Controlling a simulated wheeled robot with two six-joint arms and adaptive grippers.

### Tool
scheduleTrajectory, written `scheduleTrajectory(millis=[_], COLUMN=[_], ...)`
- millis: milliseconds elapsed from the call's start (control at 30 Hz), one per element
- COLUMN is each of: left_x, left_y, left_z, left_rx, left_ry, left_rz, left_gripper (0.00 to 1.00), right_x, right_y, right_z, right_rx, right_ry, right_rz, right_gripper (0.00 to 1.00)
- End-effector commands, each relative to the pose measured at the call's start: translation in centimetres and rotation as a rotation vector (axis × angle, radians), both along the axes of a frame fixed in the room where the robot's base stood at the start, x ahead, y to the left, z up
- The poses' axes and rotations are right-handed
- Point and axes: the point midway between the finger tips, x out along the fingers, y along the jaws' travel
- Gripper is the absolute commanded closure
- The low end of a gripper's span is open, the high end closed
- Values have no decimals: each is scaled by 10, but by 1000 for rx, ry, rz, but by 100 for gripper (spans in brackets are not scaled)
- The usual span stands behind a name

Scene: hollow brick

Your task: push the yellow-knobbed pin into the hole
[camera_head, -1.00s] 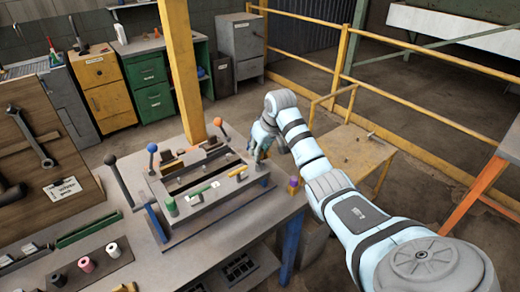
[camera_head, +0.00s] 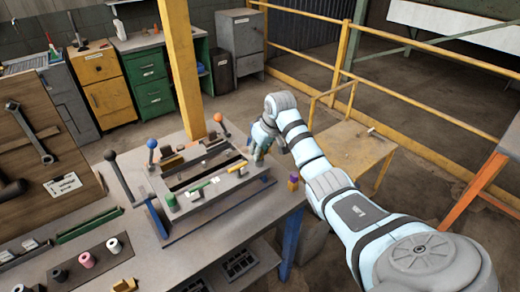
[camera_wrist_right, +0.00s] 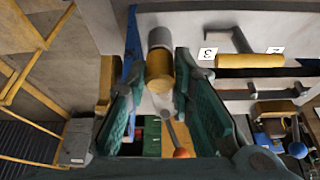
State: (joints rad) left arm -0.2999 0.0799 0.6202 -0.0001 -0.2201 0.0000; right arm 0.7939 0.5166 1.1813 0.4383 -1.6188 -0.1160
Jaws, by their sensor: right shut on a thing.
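My right gripper (camera_wrist_right: 159,82) has its two green fingers on either side of a yellow knob (camera_wrist_right: 159,70) in the right wrist view. It is shut on this knob, and a grey cylindrical part (camera_wrist_right: 159,38) extends beyond it toward the pale fixture surface. In the head view my right gripper (camera_head: 260,150) is at the right end of the grey fixture (camera_head: 215,195). The knob and the hole cannot be made out there, so I cannot tell how deep the pin sits. My left gripper is not in view.
A yellow bar (camera_wrist_right: 250,61) lies beside the label "3". Levers with a blue ball (camera_head: 152,144) and an orange ball (camera_head: 218,117) stand at the fixture. A purple-and-yellow piece (camera_head: 293,182) stands near the table's right edge. A yellow post (camera_head: 180,70) rises behind.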

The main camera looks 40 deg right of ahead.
Motion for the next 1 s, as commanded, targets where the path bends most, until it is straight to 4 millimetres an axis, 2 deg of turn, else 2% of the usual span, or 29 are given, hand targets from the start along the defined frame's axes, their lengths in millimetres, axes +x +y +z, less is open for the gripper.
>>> scheduleTrajectory(millis=[300, 333, 467, 767, 867, 1000], left_x=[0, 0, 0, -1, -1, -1], left_y=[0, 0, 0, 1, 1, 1], left_z=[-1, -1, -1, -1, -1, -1], left_rx=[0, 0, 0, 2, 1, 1], left_ry=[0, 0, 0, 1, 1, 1], left_rz=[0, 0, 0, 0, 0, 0], left_gripper=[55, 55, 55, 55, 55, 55], right_x=[0, 0, 0, -1, -4, -17], right_y=[0, 0, 0, 0, 0, 0], right_z=[-6, -6, -6, -4, 7, 39], right_rx=[0, 0, 0, 0, -1, -3], right_ry=[1, 1, 1, 0, -3, -5], right_rz=[0, 0, 0, 0, 1, 0], right_gripper=[100, 73, 54, 54, 54, 54])
